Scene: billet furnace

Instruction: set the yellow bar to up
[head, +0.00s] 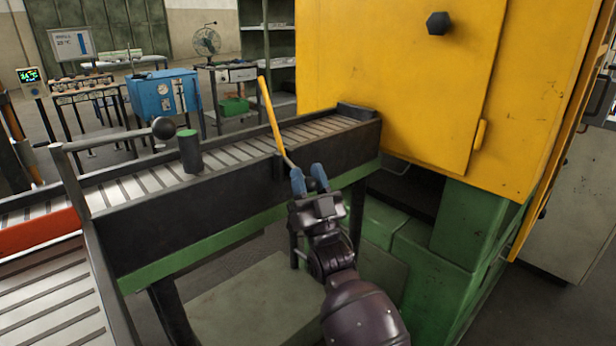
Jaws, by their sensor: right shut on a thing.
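The yellow bar (271,108) stands at the side of the roller conveyor, in the middle of the head view. It points up, leaning a little to the left, and its lower end is a bare grey rod. My right gripper (308,178), with blue fingertips, is at the foot of this rod and shut on it. The fingers hide the bar's lowest part and its mount. My left gripper is not in view.
The roller conveyor (235,197) runs from the left to the yellow furnace housing (400,70) on the right. A black ball knob (164,128) and a green-topped post (189,150) stand at the conveyor's left. Green blocks (430,255) lie under the housing.

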